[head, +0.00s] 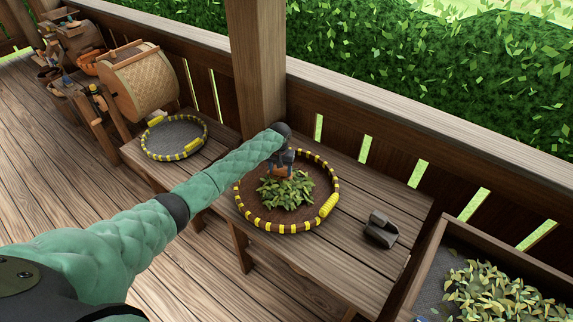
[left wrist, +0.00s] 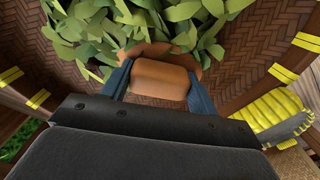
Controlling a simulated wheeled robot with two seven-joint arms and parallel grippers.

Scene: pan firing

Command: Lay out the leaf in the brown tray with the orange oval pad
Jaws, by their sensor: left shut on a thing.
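The brown woven tray (head: 255,212) has a rim banded in yellow and stands on the wooden table. A heap of green leaf (head: 287,194) lies in its middle; it also shows in the left wrist view (left wrist: 95,38). My left gripper (head: 281,168) is over the tray at the far side of the heap. It is shut on the orange pad (left wrist: 160,78), which is down at the edge of the leaf. Whether the pad touches the tray floor I cannot tell. My right gripper is not in view.
A grey tray (head: 175,140) with a yellow-banded rim stands to the left. A dark scoop-like object (head: 381,230) lies right of the brown tray. A wooden bin (head: 437,240) with pale leaf is at lower right. A post (head: 256,65) and railing stand behind.

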